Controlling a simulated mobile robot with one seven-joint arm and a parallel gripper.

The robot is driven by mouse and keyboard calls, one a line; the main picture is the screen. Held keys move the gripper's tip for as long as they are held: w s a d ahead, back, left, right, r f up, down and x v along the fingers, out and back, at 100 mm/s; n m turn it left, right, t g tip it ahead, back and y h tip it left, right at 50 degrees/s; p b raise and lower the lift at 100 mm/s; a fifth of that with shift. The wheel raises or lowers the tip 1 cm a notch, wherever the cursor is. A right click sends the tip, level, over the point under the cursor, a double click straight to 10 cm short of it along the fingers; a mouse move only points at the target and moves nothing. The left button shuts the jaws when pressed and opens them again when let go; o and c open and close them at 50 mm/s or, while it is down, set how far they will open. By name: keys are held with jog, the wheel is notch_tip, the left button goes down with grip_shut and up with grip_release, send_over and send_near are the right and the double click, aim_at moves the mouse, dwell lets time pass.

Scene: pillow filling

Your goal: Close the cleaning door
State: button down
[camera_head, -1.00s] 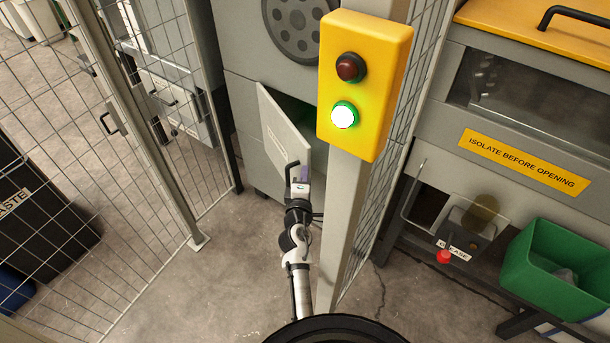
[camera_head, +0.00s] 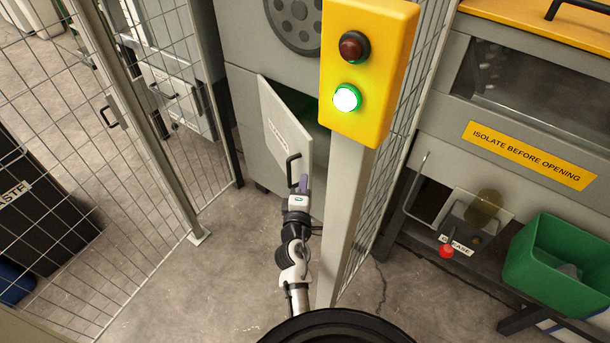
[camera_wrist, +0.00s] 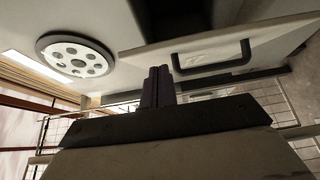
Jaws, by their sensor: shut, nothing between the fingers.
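The cleaning door (camera_head: 285,128) is a grey panel with a label and a black bar handle (camera_head: 292,168), on the lower front of a grey machine. It stands ajar, with a dark opening on its right side. My gripper (camera_head: 303,182) is shut and empty, close to the handle end of the door in the head view. In the wrist view the shut fingers (camera_wrist: 158,82) point toward the machine, with the door (camera_wrist: 240,45) and its handle (camera_wrist: 210,58) above and to their right. I cannot tell whether the fingers touch the door.
A post with a yellow button box (camera_head: 368,75), its green light lit, stands just right of my arm. Mesh fence panels (camera_head: 75,150) stand at the left. A green bin (camera_head: 560,268) is at the right. Clear floor (camera_head: 190,290) lies left of my arm.

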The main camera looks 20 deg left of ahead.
jog(key=s+a+f+m+h+b, duration=0.25)
jog(key=s+a+b, duration=0.35)
jog(key=b, duration=0.4)
jog(key=p, duration=0.2)
send_near(304, 159)
jog(key=w+a, duration=0.3)
jog(key=shift+w+d+r+n+h+p, duration=0.1)
jog(key=shift+w+d+n+h+p, duration=0.35)
jog(key=shift+w+d, duration=0.95)
jog(key=shift+s, duration=0.1)
